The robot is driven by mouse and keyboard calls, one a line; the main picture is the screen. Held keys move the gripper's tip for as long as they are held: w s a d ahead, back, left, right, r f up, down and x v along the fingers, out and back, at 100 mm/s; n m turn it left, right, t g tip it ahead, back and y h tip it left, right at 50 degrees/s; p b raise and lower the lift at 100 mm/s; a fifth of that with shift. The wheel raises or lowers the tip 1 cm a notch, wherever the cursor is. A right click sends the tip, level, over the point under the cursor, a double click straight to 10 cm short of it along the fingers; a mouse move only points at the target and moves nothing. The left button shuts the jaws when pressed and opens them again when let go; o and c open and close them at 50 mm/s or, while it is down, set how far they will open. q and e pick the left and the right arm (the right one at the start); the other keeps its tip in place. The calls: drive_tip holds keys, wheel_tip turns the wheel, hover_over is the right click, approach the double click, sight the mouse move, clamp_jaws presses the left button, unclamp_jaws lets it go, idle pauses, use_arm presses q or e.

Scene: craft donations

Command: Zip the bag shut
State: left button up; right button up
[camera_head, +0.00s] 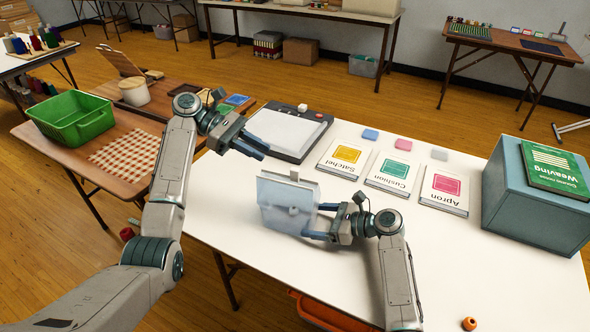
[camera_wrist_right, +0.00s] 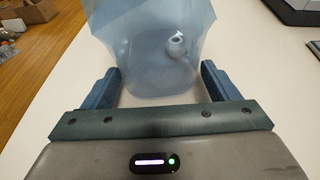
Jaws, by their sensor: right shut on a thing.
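The bag (camera_head: 275,217) is a translucent pale-blue pouch standing upright on the white table, its top edge facing up. A small pale tab (camera_head: 304,175) shows at its top right corner, perhaps the zip slider. A small whitish round thing shows through its side, also in the right wrist view (camera_wrist_right: 176,46). My right gripper (camera_head: 312,221) is shut on the bag from the right, low down, with a finger at either side. My left gripper (camera_head: 266,154) is above and behind the bag, apart from it, its two fingers separate and empty.
A black-framed tray or scale (camera_head: 290,132) lies behind the bag. Satchel, Cushion and Apron cards (camera_head: 395,173) lie to the right, near a blue-grey box (camera_head: 530,207) with a green book. A green basket (camera_head: 70,118) stands on the left table. The front right tabletop is mostly clear.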

sight(292, 168)
use_arm(q)
drive_tip(key=x, duration=1)
drive_tip(key=shift+s+d+f, duration=0.1)
drive_tip(key=shift+d+f, duration=0.05)
drive_tip(key=shift+d, duration=0.15)
clamp_jaws()
